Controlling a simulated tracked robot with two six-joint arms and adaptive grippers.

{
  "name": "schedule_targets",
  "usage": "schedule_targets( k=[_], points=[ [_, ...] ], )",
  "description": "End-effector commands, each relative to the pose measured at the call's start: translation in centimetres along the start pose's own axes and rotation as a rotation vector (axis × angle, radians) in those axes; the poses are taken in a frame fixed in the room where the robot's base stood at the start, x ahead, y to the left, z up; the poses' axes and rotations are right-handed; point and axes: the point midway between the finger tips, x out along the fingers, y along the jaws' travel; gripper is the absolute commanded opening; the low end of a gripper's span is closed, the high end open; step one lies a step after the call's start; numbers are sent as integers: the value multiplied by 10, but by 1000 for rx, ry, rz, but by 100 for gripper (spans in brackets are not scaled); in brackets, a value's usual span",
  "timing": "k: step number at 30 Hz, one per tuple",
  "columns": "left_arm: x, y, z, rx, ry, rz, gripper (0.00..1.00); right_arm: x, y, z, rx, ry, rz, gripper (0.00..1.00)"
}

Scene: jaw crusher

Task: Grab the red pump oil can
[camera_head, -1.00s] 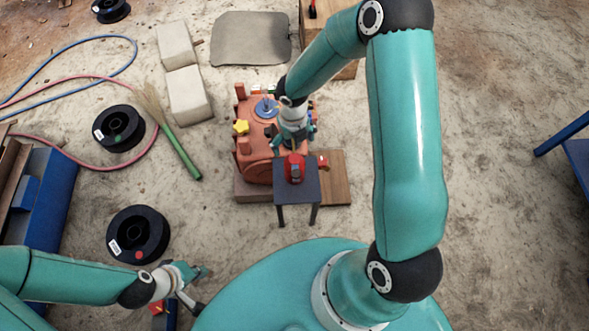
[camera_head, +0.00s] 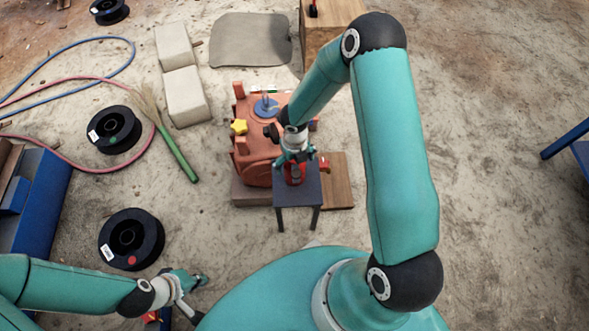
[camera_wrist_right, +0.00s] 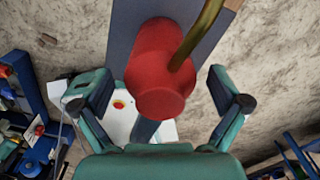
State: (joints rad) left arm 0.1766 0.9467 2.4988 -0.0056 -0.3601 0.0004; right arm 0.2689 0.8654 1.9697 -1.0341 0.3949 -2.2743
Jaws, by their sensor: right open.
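The red pump oil can (camera_head: 295,176) stands on a small dark table (camera_head: 298,194) in the head view, partly hidden by my right gripper. In the right wrist view the red can (camera_wrist_right: 158,75) fills the middle, with a brass spout running up to the right. My right gripper (camera_head: 294,160) is at the can. Its two fingers (camera_wrist_right: 162,98) are spread, one on each side of the can with gaps, and it holds nothing. My left gripper (camera_head: 197,290) is at the lower left, far from the can; whether its jaws are open is unclear.
The orange jaw crusher (camera_head: 255,150) stands directly behind the small table. A wooden board (camera_head: 337,180) lies to the right of the table. Black spools (camera_head: 131,238), a green-handled broom (camera_head: 178,155) and pale blocks (camera_head: 187,96) lie on the left. The sandy ground at right is mostly clear.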

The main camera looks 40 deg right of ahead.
Motion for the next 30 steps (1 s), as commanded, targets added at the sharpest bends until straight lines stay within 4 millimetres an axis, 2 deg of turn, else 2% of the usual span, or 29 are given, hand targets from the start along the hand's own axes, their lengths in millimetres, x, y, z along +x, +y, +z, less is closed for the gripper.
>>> schedule_targets(
  k=[5,20,30],
  points=[
    [-1,0,0,0,0,0,0,-1,0,0,1,0,0,97],
    [-1,0,0,0,0,0,0,-1,-1,0,2,-1,0,13],
    [-3,1,0,0,0,0,0,-6,-1,0,3,-1,0,12]
  ],
)
